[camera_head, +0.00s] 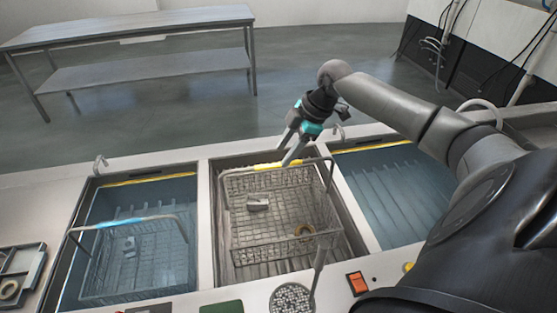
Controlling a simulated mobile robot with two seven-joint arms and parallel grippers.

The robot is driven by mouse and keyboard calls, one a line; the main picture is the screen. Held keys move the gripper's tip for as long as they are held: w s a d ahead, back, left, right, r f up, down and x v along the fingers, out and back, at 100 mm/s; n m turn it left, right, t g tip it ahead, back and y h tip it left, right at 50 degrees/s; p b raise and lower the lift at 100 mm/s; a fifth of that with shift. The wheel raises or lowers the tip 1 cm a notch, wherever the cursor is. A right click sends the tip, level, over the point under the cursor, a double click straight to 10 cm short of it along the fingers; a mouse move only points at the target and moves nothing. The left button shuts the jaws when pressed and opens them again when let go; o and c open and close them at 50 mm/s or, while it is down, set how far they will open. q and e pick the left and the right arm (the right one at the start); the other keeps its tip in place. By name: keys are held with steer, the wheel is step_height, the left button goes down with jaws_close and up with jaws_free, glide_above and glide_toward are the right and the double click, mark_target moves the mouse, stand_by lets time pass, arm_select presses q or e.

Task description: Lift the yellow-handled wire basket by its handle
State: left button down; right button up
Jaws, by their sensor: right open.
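The yellow-handled wire basket (270,237) sits in the middle tank and holds a grey metal part and a brass-coloured ring. Its handle, with a yellow grip (268,166), crosses over the basket's far side. My right gripper (284,156) comes from the right and points down at the yellow grip, with its fingers open at the handle's right part. I cannot tell whether the fingers touch it or straddle it. My left gripper is not in view.
A blue-handled wire basket (138,262) sits in the left tank's water. The right tank (395,190) shows no basket. A small mesh strainer (291,299) and an orange switch (357,282) are at the front edge. A steel table (130,30) stands far behind.

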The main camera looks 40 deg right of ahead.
mark_target(274, 167)
steer(key=x, duration=0.3)
steer(key=shift+w+f, duration=0.15)
steer(key=shift+f, duration=0.1)
steer(key=x, duration=0.2)
steer(key=a+x, duration=0.1)
steer(key=x, duration=0.1)
steer(key=shift+f, duration=0.25)
steer(key=shift+w+f, duration=0.1)
steer(key=shift+f, duration=0.2)
steer(key=shift+f, duration=0.25)
jaws_close()
stand_by(0.5)
steer(key=shift+r, duration=0.15)
